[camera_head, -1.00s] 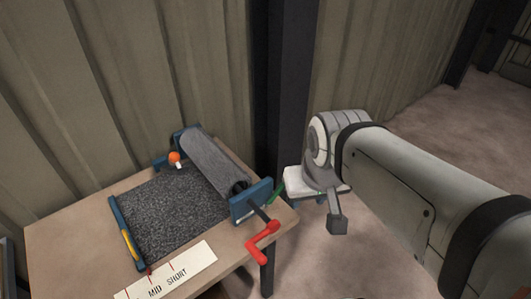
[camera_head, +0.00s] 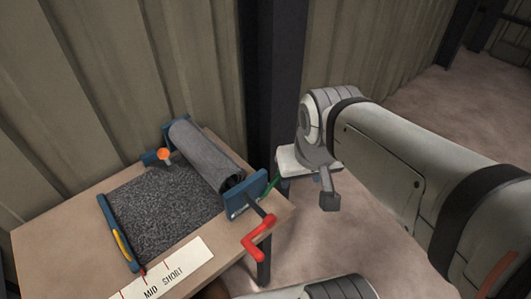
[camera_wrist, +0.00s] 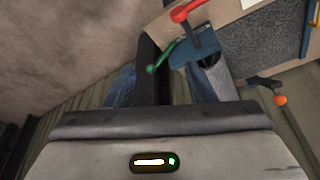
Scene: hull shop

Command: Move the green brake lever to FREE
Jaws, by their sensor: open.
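The green brake lever (camera_head: 273,184) is a short thin bar at the right end of the roller, beside the blue end bracket (camera_head: 248,193). In the wrist view the green lever (camera_wrist: 157,62) has a rounded tip and sticks out from the blue bracket. My gripper (camera_head: 312,172) is just right of the lever in the head view, apart from it and empty. Its jaws are open. In the wrist view the lever tip lies above the gripper body. I cannot see a FREE marking on the lever.
A red crank (camera_head: 258,238) hangs in front of the bracket. A grey roll (camera_head: 205,155) and an orange knob (camera_head: 162,154) sit on the wooden table (camera_head: 60,243). A label strip reads MID SHORT (camera_head: 190,262). A dark post (camera_head: 272,80) stands behind. Floor is open at right.

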